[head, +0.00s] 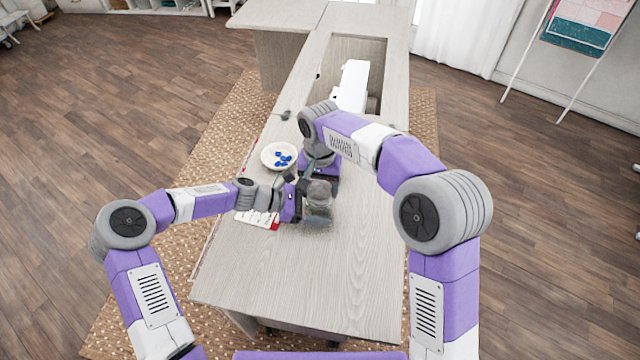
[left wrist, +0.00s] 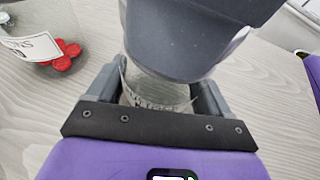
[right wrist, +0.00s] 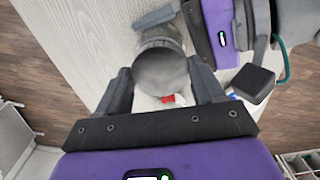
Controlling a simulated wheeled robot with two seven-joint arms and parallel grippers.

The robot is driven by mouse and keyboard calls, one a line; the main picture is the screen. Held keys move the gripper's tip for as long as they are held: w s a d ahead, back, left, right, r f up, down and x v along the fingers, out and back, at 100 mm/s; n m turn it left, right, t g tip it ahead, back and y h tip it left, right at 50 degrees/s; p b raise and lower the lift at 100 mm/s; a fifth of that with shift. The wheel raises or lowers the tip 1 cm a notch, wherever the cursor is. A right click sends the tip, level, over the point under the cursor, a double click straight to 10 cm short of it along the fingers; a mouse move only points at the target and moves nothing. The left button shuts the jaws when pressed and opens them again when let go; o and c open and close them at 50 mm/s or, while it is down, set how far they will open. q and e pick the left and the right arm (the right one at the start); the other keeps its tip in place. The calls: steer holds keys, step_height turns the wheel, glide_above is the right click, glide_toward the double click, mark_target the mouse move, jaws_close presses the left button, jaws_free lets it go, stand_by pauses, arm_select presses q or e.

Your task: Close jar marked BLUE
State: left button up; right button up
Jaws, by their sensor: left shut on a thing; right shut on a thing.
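A clear glass jar (left wrist: 158,92) stands between the fingers of my left gripper (left wrist: 160,100), which is shut on it. Its label shows in the left wrist view, but I cannot read it surely. My right gripper (right wrist: 165,95) comes from above and is shut on a round grey lid (right wrist: 160,72) over that jar. I cannot tell whether the lid is seated or just above the rim. In the head view both grippers meet over the tabletop, and the left one (head: 300,200) partly hides the jar.
A second clear jar (left wrist: 30,35) with a white label and red pieces stands close by. A pale bowl (head: 266,158) with several blue pieces sits at the table's left edge. A white-and-red card (head: 252,217) lies nearby. The tabletop's near part (head: 300,280) is clear.

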steer(key=shift+f, duration=0.3)
